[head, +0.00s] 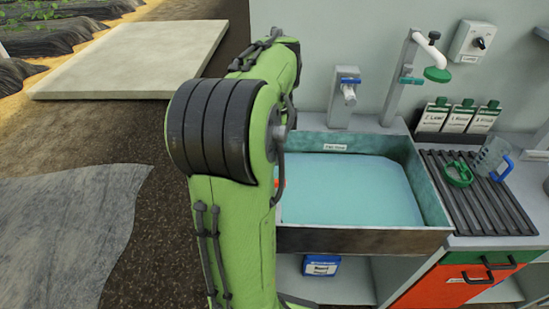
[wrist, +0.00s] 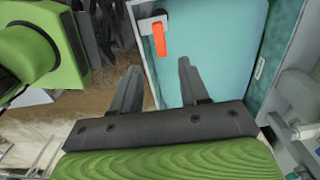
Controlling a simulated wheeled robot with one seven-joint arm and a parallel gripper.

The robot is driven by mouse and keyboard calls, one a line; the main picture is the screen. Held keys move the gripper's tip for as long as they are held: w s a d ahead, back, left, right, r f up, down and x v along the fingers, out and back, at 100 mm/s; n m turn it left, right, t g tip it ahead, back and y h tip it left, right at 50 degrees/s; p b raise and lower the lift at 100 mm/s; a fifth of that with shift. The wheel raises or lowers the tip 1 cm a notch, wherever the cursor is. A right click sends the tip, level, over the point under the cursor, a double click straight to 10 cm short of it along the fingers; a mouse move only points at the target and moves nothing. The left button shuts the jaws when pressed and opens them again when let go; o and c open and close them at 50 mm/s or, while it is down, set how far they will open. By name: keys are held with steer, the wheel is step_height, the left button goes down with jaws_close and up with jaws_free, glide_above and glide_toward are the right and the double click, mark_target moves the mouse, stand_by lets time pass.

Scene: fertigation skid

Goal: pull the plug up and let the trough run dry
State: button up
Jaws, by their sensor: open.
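The trough (head: 355,241) stands on the bench and holds blue-green water (head: 345,190). In the wrist view the water (wrist: 220,45) fills the upper middle. An orange handle on a white piece (wrist: 158,38) shows at the trough's edge there; it looks like the plug, but I cannot see what lies below it. In the head view only a sliver of orange (head: 281,184) shows beside my arm. My gripper (wrist: 157,85) is open and empty. Its fingers appear to either side of the orange handle's line, apart from it. My arm hides the gripper in the head view.
A grey tap (head: 345,95) and a green-headed spout (head: 437,74) stand behind the trough. To the right, a slatted rack (head: 485,200) holds a green ring (head: 459,174) and a clear jug (head: 492,155). Several bottles (head: 458,117) stand behind it. A blue-labelled box (head: 321,266) sits below.

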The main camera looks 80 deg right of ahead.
step_height(320, 180, up, 6)
steer(key=shift+f+p, duration=0.2)
steer(key=shift+p, duration=0.95)
